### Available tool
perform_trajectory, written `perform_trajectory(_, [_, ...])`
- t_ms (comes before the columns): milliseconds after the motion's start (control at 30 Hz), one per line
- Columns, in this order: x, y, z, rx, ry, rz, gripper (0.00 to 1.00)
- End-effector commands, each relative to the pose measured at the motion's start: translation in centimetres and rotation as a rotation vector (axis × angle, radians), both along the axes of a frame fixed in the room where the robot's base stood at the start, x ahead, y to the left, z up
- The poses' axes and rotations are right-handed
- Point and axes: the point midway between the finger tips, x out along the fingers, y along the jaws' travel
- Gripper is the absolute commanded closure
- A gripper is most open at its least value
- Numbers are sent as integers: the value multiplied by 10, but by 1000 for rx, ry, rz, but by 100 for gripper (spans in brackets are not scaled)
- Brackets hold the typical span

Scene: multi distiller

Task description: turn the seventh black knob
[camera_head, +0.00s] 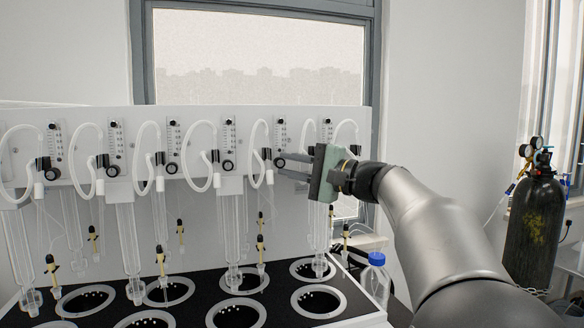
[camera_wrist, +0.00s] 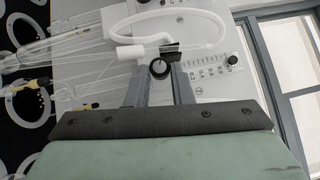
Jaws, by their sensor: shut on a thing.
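A row of round black knobs runs along the white panel in the head view, one below each flow meter; one of them (camera_head: 227,165) sits left of my gripper. My gripper (camera_head: 280,164) is at the rightmost knob visible in that row (camera_head: 279,162). In the wrist view this black knob (camera_wrist: 159,67) with a pale face sits between the two grey fingertips (camera_wrist: 160,72). My gripper is shut on it. My gripper body covers part of the panel to the right, so any knob behind it is hidden. I cannot tell the knob's number.
White looped tubes (camera_head: 260,150) hang close around the knobs. Glass columns (camera_head: 232,220) stand below, over a black deck with ringed holes (camera_head: 318,300). A blue-capped bottle (camera_head: 376,280) and a dark gas cylinder (camera_head: 535,225) stand to the right.

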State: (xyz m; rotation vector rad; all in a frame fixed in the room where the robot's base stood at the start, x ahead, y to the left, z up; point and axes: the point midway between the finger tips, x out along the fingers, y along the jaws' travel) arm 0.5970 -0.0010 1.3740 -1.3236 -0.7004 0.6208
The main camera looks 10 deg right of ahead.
Motion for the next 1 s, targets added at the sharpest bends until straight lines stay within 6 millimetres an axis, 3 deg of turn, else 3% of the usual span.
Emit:
perform_trajectory(67, [0, 0, 0, -1, 1, -1, 100])
perform_trajectory(100, [0, 0, 0, -1, 1, -1, 77])
perform_trajectory(167, [0, 0, 0, -1, 1, 0, 60])
perform_trajectory(200, [0, 0, 0, -1, 1, 0, 58])
perform_trajectory(567, [-4, -5, -1, -1, -1, -1, 58])
perform_trajectory(1000, [-66, -77, -12, -1, -1, -5, 58])
